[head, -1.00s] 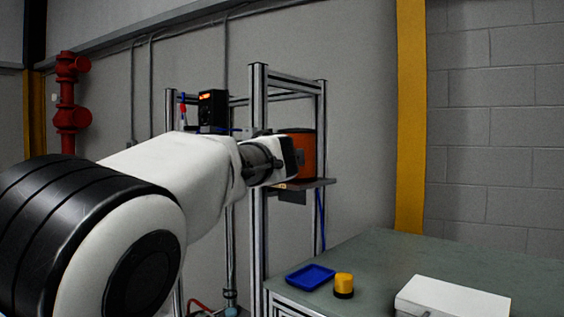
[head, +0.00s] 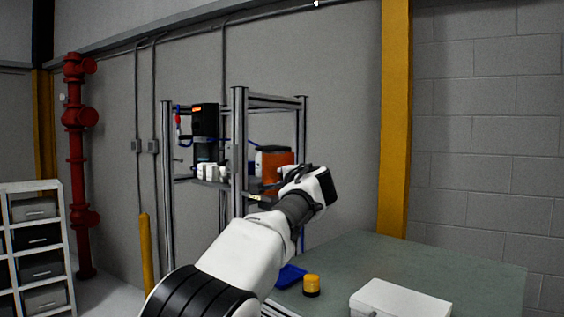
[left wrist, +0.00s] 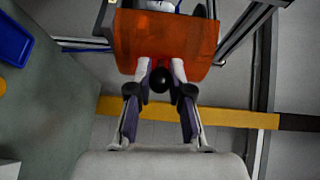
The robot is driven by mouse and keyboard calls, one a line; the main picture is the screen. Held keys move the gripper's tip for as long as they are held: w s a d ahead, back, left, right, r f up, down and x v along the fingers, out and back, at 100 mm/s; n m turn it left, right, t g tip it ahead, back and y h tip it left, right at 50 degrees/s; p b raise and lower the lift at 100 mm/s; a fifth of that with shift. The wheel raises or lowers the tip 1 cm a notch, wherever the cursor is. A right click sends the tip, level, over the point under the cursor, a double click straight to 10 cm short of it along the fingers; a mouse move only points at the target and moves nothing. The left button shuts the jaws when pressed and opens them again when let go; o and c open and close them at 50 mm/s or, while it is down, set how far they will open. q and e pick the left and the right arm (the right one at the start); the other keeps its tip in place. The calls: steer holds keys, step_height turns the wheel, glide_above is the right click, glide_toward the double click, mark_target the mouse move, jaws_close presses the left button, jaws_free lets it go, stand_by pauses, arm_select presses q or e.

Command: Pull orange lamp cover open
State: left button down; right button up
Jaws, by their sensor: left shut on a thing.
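The orange lamp cover (head: 278,158) is on the metal frame in the head view, partly hidden by my left gripper. In the left wrist view the cover (left wrist: 168,38) is a curved orange panel across the top. A round black knob (left wrist: 160,81) is at its lower edge. My left gripper (left wrist: 160,72) has its two fingers on either side of the knob and is shut on it. In the head view my left gripper (head: 287,174) is at the right front of the cover. How far the cover stands open is hard to tell. My right gripper is out of view.
The aluminium frame (head: 239,150) stands close to the left of my arm. A green-grey table (head: 440,265) in front holds a blue tray (head: 290,276), a yellow-black button (head: 311,285) and a white box (head: 400,301). A drawer rack (head: 35,240) stands far left.

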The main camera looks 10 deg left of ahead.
arm_select(q)
steer(key=shift+w+d+n+y, duration=0.15)
steer(key=shift+d+y, duration=0.15)
steer(key=shift+d, duration=0.15)
steer(key=shift+w+d+n+y, duration=0.15)
steer(key=shift+d+y, duration=0.15)
steer(key=shift+d, duration=0.15)
steer(key=shift+d, duration=0.1)
steer(key=c, duration=1.1)
jaws_free()
steer(key=shift+s, duration=0.1)
steer(key=shift+o, duration=0.2)
